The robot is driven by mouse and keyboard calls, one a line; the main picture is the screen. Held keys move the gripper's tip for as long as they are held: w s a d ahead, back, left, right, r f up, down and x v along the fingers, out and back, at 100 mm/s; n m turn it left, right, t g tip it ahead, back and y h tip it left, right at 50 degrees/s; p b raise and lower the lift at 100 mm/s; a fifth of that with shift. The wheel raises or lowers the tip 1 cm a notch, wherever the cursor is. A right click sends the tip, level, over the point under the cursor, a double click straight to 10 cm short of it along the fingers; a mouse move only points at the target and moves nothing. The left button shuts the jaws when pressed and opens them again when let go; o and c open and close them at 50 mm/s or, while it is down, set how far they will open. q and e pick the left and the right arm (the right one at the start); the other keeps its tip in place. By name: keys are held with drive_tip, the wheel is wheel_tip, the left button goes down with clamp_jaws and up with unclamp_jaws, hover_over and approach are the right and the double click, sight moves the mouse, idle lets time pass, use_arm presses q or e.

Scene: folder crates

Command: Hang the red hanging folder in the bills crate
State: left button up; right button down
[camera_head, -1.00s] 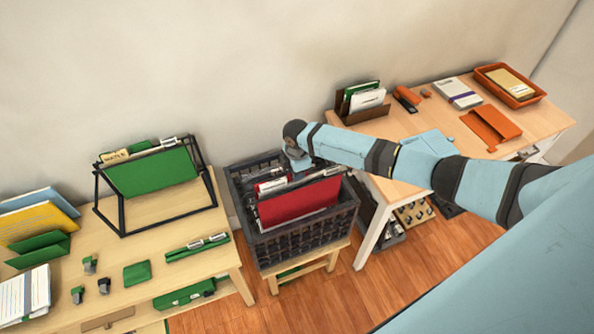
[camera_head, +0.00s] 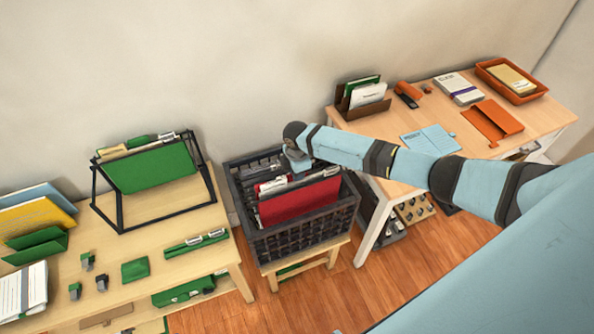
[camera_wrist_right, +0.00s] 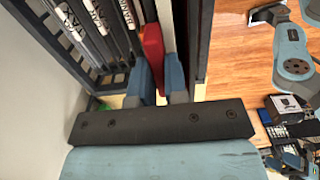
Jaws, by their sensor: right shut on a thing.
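The red hanging folder (camera_head: 298,202) is in the dark slatted crate (camera_head: 300,240) in the head view, along its near side, with its face partly above the rim. My right gripper (camera_wrist_right: 157,85) is shut on the top of the folder (camera_wrist_right: 152,48) in the right wrist view. In the head view my right arm reaches over the crate from the right, and its gripper (camera_head: 297,160) is at the folder's far side. Whether the folder's hooks rest on the rails is hidden. I see no crate label that I can read. My left gripper is not clearly in view.
Other folders with white label tabs (camera_wrist_right: 97,15) stand in the crate beside the red one. A green folder hangs in a black wire frame (camera_head: 121,205) on the left table. The right table (camera_head: 372,140) holds a brown file holder (camera_head: 370,110) and an orange tray (camera_head: 512,92).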

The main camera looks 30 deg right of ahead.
sight(297, 183)
drive_tip(key=shift+f+b, duration=0.8)
drive_tip(key=shift+f, duration=0.8)
wheel_tip(297, 183, down, 2)
drive_tip(key=shift+f+b, duration=0.2)
drive_tip(key=shift+b, duration=0.65)
wheel_tip(297, 183, down, 7)
drive_tip(key=b, duration=0.4)
drive_tip(key=shift+r, duration=0.1)
drive_tip(key=shift+f+b, duration=1.55)
drive_tip(key=shift+f, duration=0.45)
